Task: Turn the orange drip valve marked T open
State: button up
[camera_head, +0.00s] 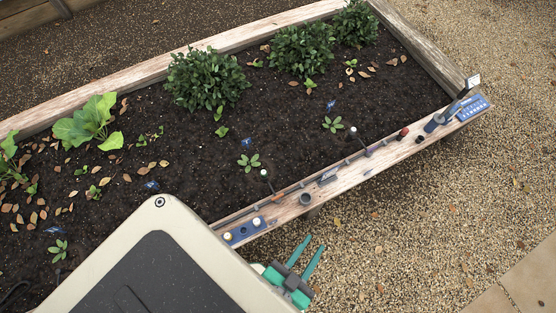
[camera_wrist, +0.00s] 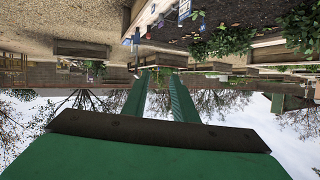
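My gripper (camera_head: 315,241) is over the gravel at the right of the bed, beside its near rim. Its two green fingers are apart with nothing between them; they also show apart in the wrist view (camera_wrist: 158,78). I cannot make out an orange valve marked T in either view. A small red-brown fitting (camera_head: 403,133) sits on the bed's wooden rim, too small to identify or read. A thin dark drip line (camera_head: 310,183) runs along the inner side of that rim. The wrist view is upside down and shows no valve clearly.
The wooden rim (camera_head: 345,178) carries a blue block with round pale tops (camera_head: 243,231), a grey cup (camera_head: 305,199), a dark round piece (camera_head: 420,139) and a blue tray (camera_head: 473,108). Leafy shrubs (camera_head: 205,80) grow in the bed. Open gravel (camera_head: 430,220) lies at right.

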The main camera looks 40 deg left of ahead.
jog(key=w+a+f+g+y, duration=0.1)
jog(key=w+f+g, duration=0.1)
jog(key=f, duration=0.3)
jog(key=w+a+f+g, duration=0.1)
jog(key=w+a+f, duration=0.15)
jog(key=f, duration=0.35)
jog(key=m+g+h, duration=0.2)
jog(key=m+g, duration=0.2)
jog(key=g, duration=0.7)
send_near(278, 196)
jog(key=f, duration=0.8)
jog(key=shift+s+f, duration=0.1)
jog(key=shift+s, duration=0.1)
grip_shut()
